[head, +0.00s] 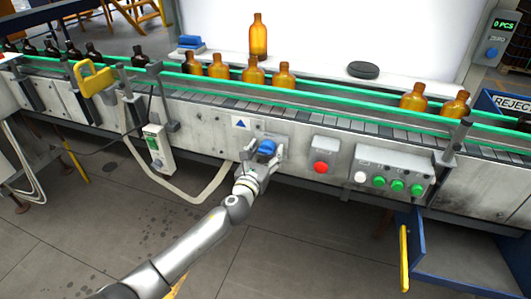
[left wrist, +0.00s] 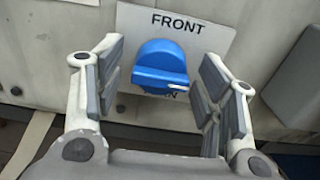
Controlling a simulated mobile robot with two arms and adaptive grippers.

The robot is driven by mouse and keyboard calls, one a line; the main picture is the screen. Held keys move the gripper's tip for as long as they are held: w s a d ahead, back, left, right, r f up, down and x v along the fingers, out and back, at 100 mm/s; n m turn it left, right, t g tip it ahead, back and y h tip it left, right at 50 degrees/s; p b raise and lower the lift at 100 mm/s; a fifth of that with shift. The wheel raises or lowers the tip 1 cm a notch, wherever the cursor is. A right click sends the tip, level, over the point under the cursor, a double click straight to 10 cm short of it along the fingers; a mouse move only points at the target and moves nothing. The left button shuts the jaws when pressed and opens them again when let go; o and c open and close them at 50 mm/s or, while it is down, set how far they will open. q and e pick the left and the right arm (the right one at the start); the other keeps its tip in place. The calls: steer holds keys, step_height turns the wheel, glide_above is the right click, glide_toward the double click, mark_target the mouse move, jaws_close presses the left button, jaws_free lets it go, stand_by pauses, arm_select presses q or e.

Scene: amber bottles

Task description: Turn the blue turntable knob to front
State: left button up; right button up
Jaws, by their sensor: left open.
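The blue turntable knob (head: 267,147) sits on the front panel of the conveyor. In the left wrist view the blue knob (left wrist: 160,66) is on a pale plate (left wrist: 215,37) marked FRONT above it. A second label below is mostly hidden behind the knob. A white pointer mark on the knob lies toward its lower right, not at FRONT. My left gripper (head: 264,154) is open, with one finger on each side of the knob. In the left wrist view gaps show between the fingers and the knob. My right gripper is not in view.
A red button box (head: 321,161) and a box with white and green buttons (head: 389,177) are right of the knob. A white control box (head: 158,147) hangs to the left. Amber bottles (head: 253,75) stand on the conveyor above. A yellow handle (head: 405,258) is at lower right.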

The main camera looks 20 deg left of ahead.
arm_select(q)
steer(key=shift+c, duration=0.5)
steer(key=c, duration=0.9)
steer(key=shift+c, duration=0.2)
steer(key=shift+n, duration=0.3)
steer(key=n, duration=0.3)
steer(key=shift+n, duration=0.3)
steer(key=n+b, duration=0.1)
steer(key=n, duration=0.3)
steer(key=shift+n, duration=0.3)
steer(key=n, duration=0.4)
steer(key=shift+d+r+n, duration=0.1)
steer(key=shift+n, duration=2.4)
